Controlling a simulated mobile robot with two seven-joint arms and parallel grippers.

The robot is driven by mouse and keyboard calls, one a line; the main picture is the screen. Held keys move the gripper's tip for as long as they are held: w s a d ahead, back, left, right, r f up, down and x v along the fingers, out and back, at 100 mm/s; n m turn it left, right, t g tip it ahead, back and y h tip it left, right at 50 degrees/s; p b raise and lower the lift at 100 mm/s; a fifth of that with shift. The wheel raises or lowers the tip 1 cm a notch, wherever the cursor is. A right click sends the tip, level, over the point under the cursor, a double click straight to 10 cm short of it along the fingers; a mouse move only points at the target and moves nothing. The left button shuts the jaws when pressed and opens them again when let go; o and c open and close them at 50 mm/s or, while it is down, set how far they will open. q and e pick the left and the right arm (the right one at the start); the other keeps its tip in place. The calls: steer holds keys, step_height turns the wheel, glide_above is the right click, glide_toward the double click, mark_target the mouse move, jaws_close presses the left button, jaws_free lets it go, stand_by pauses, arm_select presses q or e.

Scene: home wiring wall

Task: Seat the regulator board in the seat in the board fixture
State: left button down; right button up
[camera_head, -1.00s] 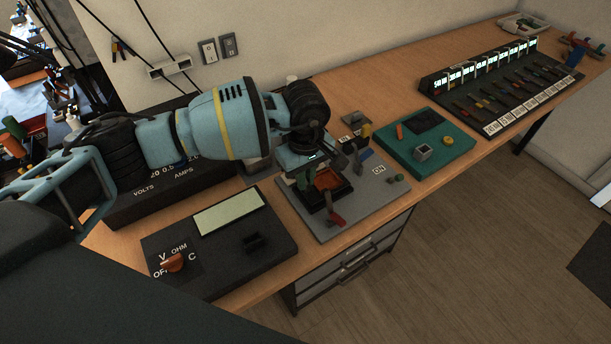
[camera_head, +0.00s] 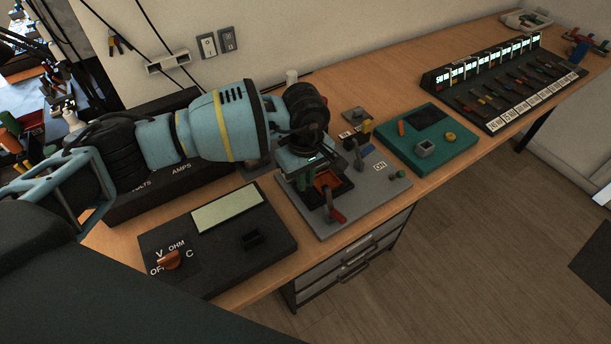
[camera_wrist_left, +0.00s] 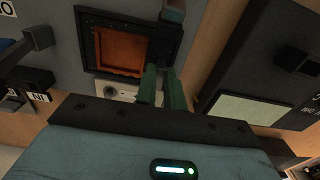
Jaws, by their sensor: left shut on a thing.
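The board fixture (camera_head: 357,205) is a grey plate on the bench. Its seat is a black square frame with an orange-red recess (camera_head: 327,178), which also shows in the left wrist view (camera_wrist_left: 122,50). My left gripper (camera_head: 304,180) is over the frame's left side, pointing down. The recess looks empty in the wrist view. My right gripper is not in view.
A lever with a red foot (camera_head: 336,214) stands at the fixture's front edge. A black meter (camera_head: 275,240) lies to the left, and a teal board with parts (camera_head: 460,147) to the right.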

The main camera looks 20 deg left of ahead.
arm_select(q)
steer(key=c, duration=1.4)
jaws_free()
steer(key=shift+c, duration=0.2)
step_height(320, 180, up, 8)
steer(key=shift+f, duration=0.1)
